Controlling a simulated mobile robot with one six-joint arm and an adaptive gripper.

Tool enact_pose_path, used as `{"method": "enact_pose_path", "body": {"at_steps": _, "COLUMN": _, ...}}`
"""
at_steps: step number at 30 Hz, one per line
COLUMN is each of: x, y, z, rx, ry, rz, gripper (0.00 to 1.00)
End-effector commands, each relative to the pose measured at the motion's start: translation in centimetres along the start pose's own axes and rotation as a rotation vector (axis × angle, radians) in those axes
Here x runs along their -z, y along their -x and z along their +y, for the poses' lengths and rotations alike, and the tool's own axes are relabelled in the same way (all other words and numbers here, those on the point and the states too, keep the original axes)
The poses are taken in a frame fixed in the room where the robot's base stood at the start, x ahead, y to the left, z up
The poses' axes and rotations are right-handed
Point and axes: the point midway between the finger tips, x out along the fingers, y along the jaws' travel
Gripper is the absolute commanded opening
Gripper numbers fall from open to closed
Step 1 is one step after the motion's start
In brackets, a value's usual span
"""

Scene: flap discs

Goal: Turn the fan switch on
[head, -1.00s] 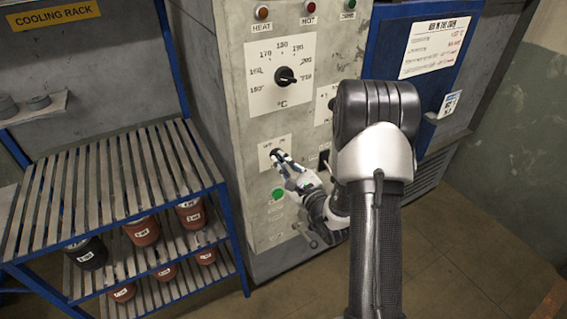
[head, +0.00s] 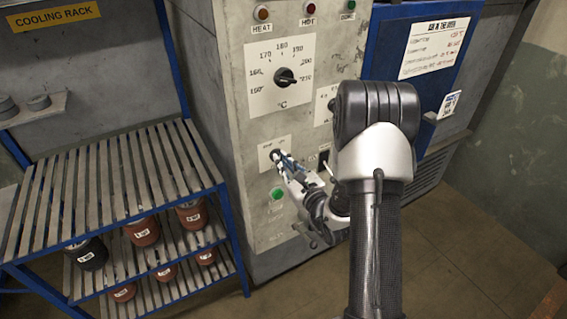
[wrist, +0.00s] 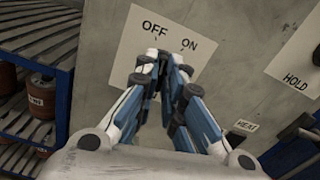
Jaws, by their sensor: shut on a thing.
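The fan switch's white plate (head: 284,142) is on the grey panel's lower part, below the large temperature dial. In the wrist view the plate (wrist: 127,50) reads OFF at left and ON at right. My gripper (head: 276,156) reaches the plate from the lower right, its jaws closed on the switch knob. In the wrist view the fingertips (wrist: 163,57) are close together just below and between the two words. The knob is hidden behind the fingers, so where it points cannot be read.
A temperature dial (head: 287,76) is above the plate, and a green button (head: 277,194) is just below it. A HOLD plate (wrist: 293,67) is to the right in the wrist view. A blue-framed cooling rack (head: 215,170) with several pots stands close at left.

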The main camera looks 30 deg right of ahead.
Motion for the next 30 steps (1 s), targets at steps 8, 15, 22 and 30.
{"method": "enact_pose_path", "body": {"at_steps": 8, "x": -0.02, "y": 0.00, "z": -0.13, "rx": 0.000, "ry": -0.264, "rz": 0.001, "gripper": 0.00}}
{"method": "enact_pose_path", "body": {"at_steps": 15, "x": -0.02, "y": 0.00, "z": -0.21, "rx": 0.000, "ry": -0.466, "rz": 0.001, "gripper": 0.00}}
{"method": "enact_pose_path", "body": {"at_steps": 22, "x": 0.06, "y": 0.01, "z": -0.24, "rx": 0.000, "ry": -0.610, "rz": 0.001, "gripper": 0.00}}
{"method": "enact_pose_path", "body": {"at_steps": 30, "x": 0.07, "y": 0.01, "z": -0.27, "rx": 0.000, "ry": -0.696, "rz": 0.000, "gripper": 0.00}}
